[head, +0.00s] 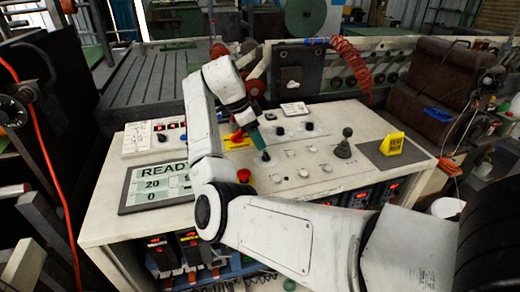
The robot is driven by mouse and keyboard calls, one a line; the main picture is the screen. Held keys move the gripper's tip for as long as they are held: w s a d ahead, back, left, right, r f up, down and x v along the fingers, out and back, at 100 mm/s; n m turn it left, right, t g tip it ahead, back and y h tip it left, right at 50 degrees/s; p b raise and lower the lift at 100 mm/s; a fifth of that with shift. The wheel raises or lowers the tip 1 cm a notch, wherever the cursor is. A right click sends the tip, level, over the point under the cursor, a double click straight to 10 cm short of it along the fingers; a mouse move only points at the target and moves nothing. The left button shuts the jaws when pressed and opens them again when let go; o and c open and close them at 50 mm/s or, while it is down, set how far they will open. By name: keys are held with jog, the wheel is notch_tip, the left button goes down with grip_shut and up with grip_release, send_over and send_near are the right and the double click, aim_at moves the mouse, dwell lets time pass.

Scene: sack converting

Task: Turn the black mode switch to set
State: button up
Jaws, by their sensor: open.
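My gripper (251,138) hangs over the middle of the white control panel (330,184), pointing down, and is open. Its fingertips, with red and green parts, are close above a small dark knob (265,156). I cannot tell whether they touch it. Two other black knobs (280,130) (308,126) stand to the right of the gripper, and another dark knob (161,138) sits on the white plate at the left. Labels are too small to read, so I cannot tell which is the mode switch or where it points.
A display (157,186) reading "READY" lies at the left. A red button (244,175) is near my arm. Several pale knobs (304,172) sit in the middle. A black joystick (344,145) and a yellow block (392,144) on a dark pad stand at the right.

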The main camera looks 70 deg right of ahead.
aim_at(265, 153)
jog(key=shift+p+x, duration=0.4)
jog(key=shift+x, duration=2.75)
jog(key=c, duration=1)
jog(key=shift+c, duration=0.2)
jog(key=shift+r, duration=0.15)
jog(key=shift+s+n+h+p, duration=0.1)
jog(key=shift+n+h+p, duration=0.2)
jog(key=shift+n+p, duration=0.45)
jog(key=n+p, duration=0.1)
jog(key=n+t+p, duration=0.1)
jog(key=n, duration=0.1)
jog(key=shift+s+r+h+p, duration=0.15)
jog(key=shift+h+p, duration=0.15)
jog(key=shift+h, duration=0.1)
jog(key=n+t+p, duration=0.2)
jog(key=n+p, duration=0.1)
jog(key=n, duration=0.1)
jog(key=shift+s+a, duration=0.1)
jog(key=shift+n, duration=0.35)
